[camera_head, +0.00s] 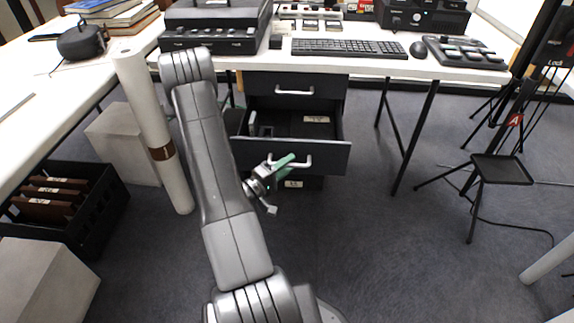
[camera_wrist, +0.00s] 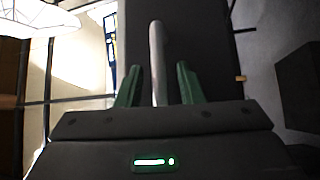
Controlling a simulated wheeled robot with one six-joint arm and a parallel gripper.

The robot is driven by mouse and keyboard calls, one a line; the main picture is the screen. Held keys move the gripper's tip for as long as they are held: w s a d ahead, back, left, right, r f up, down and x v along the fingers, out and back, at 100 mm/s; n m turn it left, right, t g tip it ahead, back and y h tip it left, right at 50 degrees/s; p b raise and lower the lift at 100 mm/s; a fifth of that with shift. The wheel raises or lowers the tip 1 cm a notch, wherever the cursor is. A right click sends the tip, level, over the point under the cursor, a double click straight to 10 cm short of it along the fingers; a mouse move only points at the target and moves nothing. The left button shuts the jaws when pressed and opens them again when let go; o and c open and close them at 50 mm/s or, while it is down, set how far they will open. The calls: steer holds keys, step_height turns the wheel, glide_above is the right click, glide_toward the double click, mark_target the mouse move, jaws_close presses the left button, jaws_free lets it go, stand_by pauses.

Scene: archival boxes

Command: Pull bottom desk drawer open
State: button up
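A dark drawer unit stands under the desk. Its top drawer (camera_head: 294,80) is shut, with a pale bar handle. The drawer below it (camera_head: 330,157) stands open, and its inside shows. A lower dark front (camera_head: 315,183) with a small label shows beneath the open drawer, mostly hidden. My gripper (camera_head: 287,165) is at the open drawer's handle (camera_head: 305,162). In the wrist view, the pale handle bar (camera_wrist: 157,45) runs between the two green fingers of my gripper (camera_wrist: 159,68), with gaps on both sides. The fingers are open around it.
The desk (camera_head: 350,65) holds a keyboard (camera_head: 348,48) and other equipment. A white roll (camera_head: 155,130) stands left of my arm, near a black crate (camera_head: 95,225). A tripod stand (camera_head: 500,170) is at the right. The floor in front of the drawers is clear.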

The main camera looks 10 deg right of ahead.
steer(key=p+v, duration=0.2)
steer(key=v, duration=1.1)
steer(key=shift+s+a, duration=0.15)
steer(key=shift+a, duration=0.05)
steer(key=shift+d, duration=0.1)
steer(key=b+x, duration=0.2)
steer(key=x, duration=1.1)
steer(key=shift+w+d, duration=0.25)
steer(key=shift+w, duration=0.05)
